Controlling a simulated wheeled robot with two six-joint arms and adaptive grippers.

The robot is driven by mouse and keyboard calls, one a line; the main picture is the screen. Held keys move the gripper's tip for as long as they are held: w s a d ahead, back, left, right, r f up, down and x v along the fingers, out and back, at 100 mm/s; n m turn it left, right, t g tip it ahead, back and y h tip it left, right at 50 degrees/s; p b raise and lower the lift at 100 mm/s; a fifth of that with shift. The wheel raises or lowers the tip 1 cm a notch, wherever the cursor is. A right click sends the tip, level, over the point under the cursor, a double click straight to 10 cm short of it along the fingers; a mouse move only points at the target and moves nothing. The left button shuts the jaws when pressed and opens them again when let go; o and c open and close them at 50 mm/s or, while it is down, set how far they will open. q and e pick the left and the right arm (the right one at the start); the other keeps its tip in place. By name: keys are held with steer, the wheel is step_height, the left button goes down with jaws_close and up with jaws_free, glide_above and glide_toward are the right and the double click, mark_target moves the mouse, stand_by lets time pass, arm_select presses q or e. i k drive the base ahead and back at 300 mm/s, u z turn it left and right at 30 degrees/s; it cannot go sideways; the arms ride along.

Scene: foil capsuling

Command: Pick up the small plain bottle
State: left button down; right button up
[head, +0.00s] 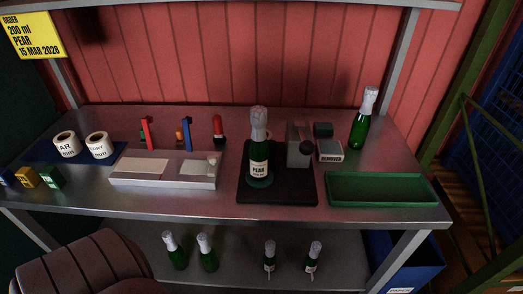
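Two small green bottles with pale tops stand on the lower shelf right of centre, a left one (269,257) and a right one (313,259); each shows a small whitish patch, too small to read. Two larger-looking green bottles without visible labels, one (175,252) and another (207,254), stand left of them on the same shelf. A plain green bottle (361,128) with a silvery top stands upright at the back right of the table. A bottle labelled PEAR (258,160) stands on a black stand. I cannot tell which is the small plain bottle. Neither gripper is in view.
The metal table (160,203) lies above the lower shelf. It carries a green tray (381,189), a black stand (277,196), label rolls (97,144) and a grey fixture (163,180). A brown ribbed seat-like thing (85,268) stands front left; a blue bin (404,270) is front right.

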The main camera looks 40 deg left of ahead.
mark_target(259, 151)
steer(key=u, duration=0.75)
steer(key=k, duration=1.25)
steer(key=z, duration=1.25)
steer(key=i, duration=0.8)
steer(key=u, duration=0.6)
steer(key=i, duration=0.6)
steer(key=u, duration=0.5)
